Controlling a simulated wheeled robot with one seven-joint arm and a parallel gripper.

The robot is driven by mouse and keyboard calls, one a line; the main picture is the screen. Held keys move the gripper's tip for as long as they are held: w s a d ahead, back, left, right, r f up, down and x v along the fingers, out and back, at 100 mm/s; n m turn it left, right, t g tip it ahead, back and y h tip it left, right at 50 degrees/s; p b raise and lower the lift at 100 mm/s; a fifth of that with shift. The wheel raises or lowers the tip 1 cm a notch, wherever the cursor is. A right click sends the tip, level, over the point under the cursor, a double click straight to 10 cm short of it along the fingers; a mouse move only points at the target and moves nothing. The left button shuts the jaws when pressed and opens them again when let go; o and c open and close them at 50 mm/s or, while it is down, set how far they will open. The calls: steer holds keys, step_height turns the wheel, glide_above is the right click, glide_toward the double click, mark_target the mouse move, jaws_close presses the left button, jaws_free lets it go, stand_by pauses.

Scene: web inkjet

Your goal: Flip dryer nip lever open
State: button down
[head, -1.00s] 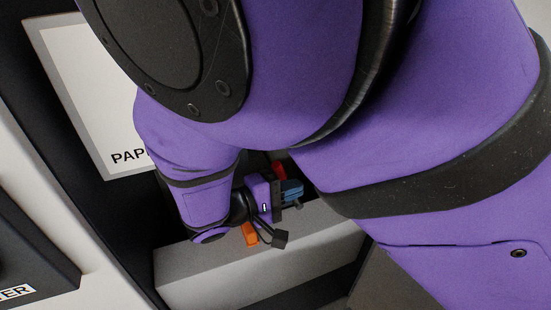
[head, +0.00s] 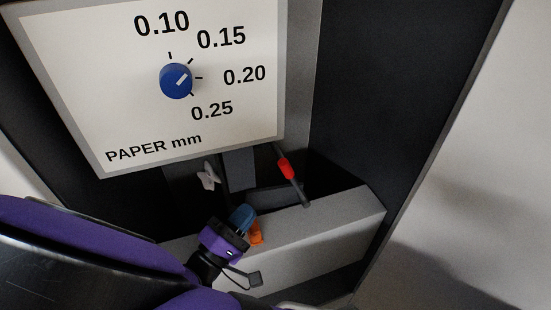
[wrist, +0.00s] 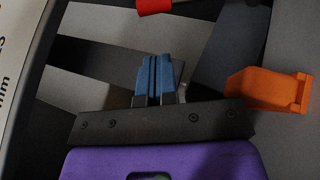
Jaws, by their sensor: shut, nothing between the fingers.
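A lever with a red grip (head: 287,167) and a thin dark rod leans over the recess behind the grey ledge. Part of its red grip shows at the top of the wrist view (wrist: 153,6). A small orange part (head: 256,233) sits at the ledge; it also shows in the wrist view (wrist: 268,90), right of my fingers. No label shows which is the dryer nip lever. My gripper (head: 242,216), with blue fingers, is shut and empty. It is left of the orange part and below the red grip; its fingers also show in the wrist view (wrist: 158,75), apart from the red grip.
A white paper-thickness panel (head: 85,75) with a blue dial (head: 176,81) stands above. A pale knob (head: 208,175) is below the panel. The grey ledge (head: 335,222) runs in front of the recess. A dark wall (head: 400,100) bounds the right.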

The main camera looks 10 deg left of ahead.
steer(key=x, duration=0.9)
steer(key=shift+w+r, duration=0.15)
steer(key=shift+w, duration=0.1)
steer(key=shift+d, duration=0.2)
steer(key=w+d+r+m+g+y, duration=0.1)
steer(key=w+d+m+g+y, duration=0.4)
steer(key=d, duration=0.8)
steer(key=w+m+g, duration=0.1)
steer(key=w+g, duration=0.2)
steer(key=g, duration=0.1)
steer(key=shift+r+y, duration=0.3)
steer(key=shift+y, duration=0.1)
steer(key=shift+d, duration=0.25)
